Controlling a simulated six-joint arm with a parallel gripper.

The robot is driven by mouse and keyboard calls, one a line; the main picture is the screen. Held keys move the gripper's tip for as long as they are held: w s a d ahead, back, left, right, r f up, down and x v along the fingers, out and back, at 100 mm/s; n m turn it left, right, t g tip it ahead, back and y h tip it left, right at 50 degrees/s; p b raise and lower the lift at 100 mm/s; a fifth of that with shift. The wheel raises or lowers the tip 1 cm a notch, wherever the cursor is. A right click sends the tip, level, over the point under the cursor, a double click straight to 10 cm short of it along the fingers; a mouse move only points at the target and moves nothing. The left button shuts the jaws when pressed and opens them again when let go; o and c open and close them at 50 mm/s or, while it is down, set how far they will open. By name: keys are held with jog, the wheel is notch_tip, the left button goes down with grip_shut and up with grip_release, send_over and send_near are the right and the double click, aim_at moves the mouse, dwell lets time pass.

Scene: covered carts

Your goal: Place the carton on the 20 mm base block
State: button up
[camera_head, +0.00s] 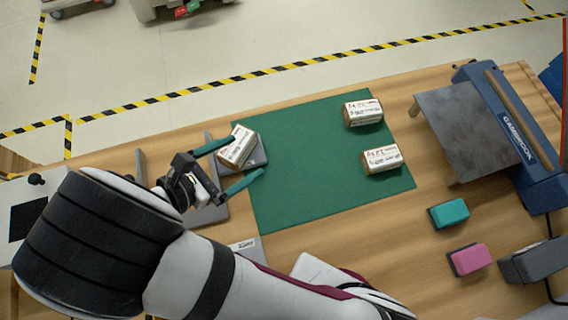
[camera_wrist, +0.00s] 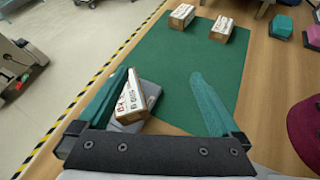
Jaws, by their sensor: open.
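A white-and-brown carton (camera_head: 237,146) with printed labels sits on a grey base block (camera_head: 262,157) at the left edge of the green mat. The carton is turned askew to the block and seems to overhang its left side; whether it lies flat is unclear. My gripper (camera_head: 248,155) is open, its two teal fingers spread. One finger is close beside the carton, the other well clear to its right. The wrist view shows the carton (camera_wrist: 130,97) near the left finger, partly over the block (camera_wrist: 151,90). I cannot tell whether that finger touches it.
Two more cartons (camera_head: 363,112) (camera_head: 382,159) stand on the right of the green mat (camera_head: 300,190). Beyond are a blue machine with a grey plate (camera_head: 470,130), a teal block (camera_head: 450,214) and a pink block (camera_head: 468,260). The mat's middle is clear.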

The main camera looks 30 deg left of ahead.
jog(key=w+d+r+m+g+h, duration=0.2)
jog(key=w+d+r+m+g, duration=0.15)
jog(key=d+m, duration=0.35)
jog(key=w+d+r+m+g+h, duration=0.2)
jog(key=w+d+m+g, duration=0.15)
jog(key=d+m, duration=0.4)
jog(key=s+d+r+m+g+y, duration=0.2)
jog(key=s+d+m+y, duration=0.2)
jog(key=m, duration=0.7)
jog(key=s+d+r+m+g+y, duration=0.2)
jog(key=s+d+m+y, duration=0.3)
jog(key=d+m, duration=0.3)
jog(key=m+g, duration=0.1)
jog(key=m, duration=0.2)
jog(key=shift+s+d+r, duration=0.25)
jog(key=shift+d+r, duration=0.15)
